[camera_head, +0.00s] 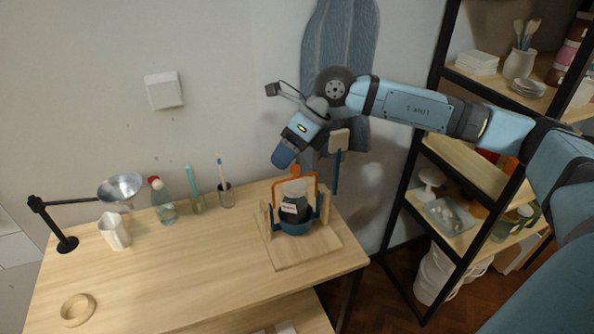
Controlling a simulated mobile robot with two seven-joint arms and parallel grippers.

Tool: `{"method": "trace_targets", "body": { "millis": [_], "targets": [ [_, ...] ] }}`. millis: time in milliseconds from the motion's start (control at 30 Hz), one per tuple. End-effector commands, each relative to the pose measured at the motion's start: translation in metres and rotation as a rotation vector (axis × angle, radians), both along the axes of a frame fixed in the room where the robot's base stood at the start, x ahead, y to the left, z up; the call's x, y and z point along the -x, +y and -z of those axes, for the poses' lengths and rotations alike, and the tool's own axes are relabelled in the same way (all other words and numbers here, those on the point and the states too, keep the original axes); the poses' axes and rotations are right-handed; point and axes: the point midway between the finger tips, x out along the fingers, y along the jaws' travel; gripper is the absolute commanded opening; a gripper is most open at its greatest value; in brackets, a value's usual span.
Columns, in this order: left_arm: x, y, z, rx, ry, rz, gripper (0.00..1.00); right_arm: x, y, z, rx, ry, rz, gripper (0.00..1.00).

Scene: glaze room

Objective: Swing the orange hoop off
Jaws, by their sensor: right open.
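The orange hoop (314,186) stands up over a dark jar (291,213) with a pale label, with an orange knob (295,170) at its top. The jar sits in a blue cradle (296,228) on a wooden stand (310,252) near the table's right end. My right gripper (312,165) is open just above and behind the hoop, one blue finger at the upper left of the knob and the other to its right. Nothing shows between its fingers, and I cannot tell whether it touches the hoop. My left gripper is not in view.
On the wooden table (190,270) stand a black lamp-like arm (66,243) with a metal bowl (120,187), a pale cup (115,232), a bottle (163,202) and two brush holders. A black-framed shelf (440,165) stands right. The table's middle is clear.

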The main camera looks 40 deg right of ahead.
Motion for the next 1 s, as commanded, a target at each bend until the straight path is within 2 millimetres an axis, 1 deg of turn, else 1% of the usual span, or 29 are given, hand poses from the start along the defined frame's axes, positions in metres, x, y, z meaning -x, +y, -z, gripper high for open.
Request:
{"method": "trace_targets", "body": {
  "millis": [33, 100, 200, 300, 367, 467, 567, 800, 1000],
  "targets": [
    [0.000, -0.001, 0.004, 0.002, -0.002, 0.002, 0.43, -0.005, -0.025, -0.008, 0.095, -0.034, 0.025, 0.52],
    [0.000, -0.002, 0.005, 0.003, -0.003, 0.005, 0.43, -0.007, -0.053, -0.018, 0.199, -0.060, 0.055, 0.52],
    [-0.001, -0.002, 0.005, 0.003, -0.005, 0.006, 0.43, -0.009, -0.079, -0.028, 0.295, -0.082, 0.090, 0.52],
    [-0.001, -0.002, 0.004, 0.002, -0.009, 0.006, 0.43, -0.009, -0.090, -0.032, 0.337, -0.088, 0.106, 0.52],
    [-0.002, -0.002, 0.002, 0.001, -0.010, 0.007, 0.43, -0.010, -0.091, -0.030, 0.345, -0.089, 0.109, 0.52],
    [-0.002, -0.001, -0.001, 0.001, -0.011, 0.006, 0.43, -0.014, -0.088, -0.020, 0.343, -0.087, 0.108, 0.52],
    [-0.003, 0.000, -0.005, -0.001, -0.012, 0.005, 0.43, -0.019, -0.084, -0.004, 0.343, -0.087, 0.107, 0.52],
    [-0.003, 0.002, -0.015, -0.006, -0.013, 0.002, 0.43, -0.036, -0.073, 0.044, 0.341, -0.087, 0.106, 0.52],
    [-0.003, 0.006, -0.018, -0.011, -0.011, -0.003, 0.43, -0.048, -0.067, 0.076, 0.340, -0.087, 0.109, 0.52]
  ]
}}
